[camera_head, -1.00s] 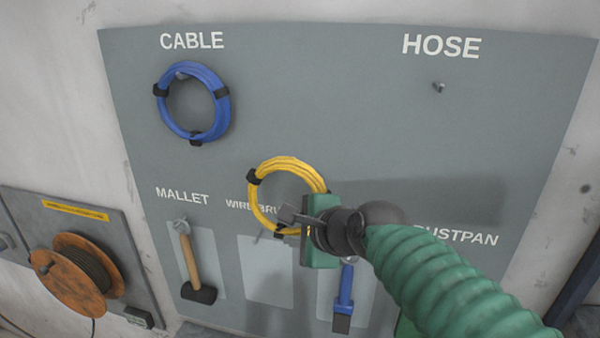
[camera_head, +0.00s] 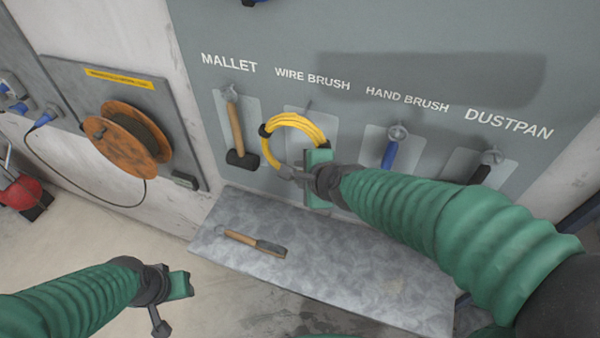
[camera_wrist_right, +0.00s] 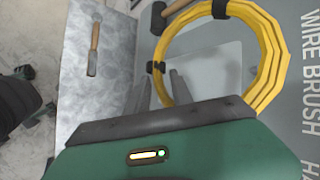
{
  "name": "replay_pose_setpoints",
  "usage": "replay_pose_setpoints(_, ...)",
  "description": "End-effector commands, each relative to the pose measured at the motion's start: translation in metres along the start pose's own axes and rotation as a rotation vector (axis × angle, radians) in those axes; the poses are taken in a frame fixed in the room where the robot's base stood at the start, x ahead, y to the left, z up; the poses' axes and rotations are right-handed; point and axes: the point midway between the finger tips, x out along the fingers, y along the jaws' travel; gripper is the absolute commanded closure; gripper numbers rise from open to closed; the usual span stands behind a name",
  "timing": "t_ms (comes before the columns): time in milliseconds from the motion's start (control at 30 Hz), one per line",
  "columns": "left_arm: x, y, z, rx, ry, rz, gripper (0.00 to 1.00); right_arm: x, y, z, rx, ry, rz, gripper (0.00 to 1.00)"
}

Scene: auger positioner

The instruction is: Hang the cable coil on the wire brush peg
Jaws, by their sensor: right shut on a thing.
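The yellow cable coil (camera_head: 297,121) with black ties is held in my right gripper (camera_head: 290,174), in front of the board just below the WIRE BRUSH label (camera_head: 312,79). The wire brush peg (camera_head: 308,105) shows as a thin dark pin just above the coil. In the right wrist view the coil (camera_wrist_right: 262,62) stands beyond the fingers (camera_wrist_right: 158,92), and I cannot tell its exact gap to the board. My left gripper (camera_head: 170,300) is over the floor at lower left, apart from everything; its jaw opening is unclear.
A wooden-handled brush (camera_head: 255,243) lies on the metal shelf (camera_head: 330,270) below the board. A mallet (camera_head: 237,130) hangs left of the coil. A blue hand brush (camera_head: 390,150) and a dustpan (camera_head: 482,172) hang to the right. An orange cable reel (camera_head: 120,145) is further left.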

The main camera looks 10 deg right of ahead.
Motion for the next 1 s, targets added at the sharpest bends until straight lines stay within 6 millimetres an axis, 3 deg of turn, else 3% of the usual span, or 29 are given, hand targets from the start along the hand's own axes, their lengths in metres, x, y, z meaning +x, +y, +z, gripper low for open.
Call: replay_pose_setpoints(1000, 0.039, 0.0, 0.009, 0.0, 0.0, 0.0, 0.64, 0.041, -0.044, -0.039, 0.001, 0.001, -0.004, 1.0)
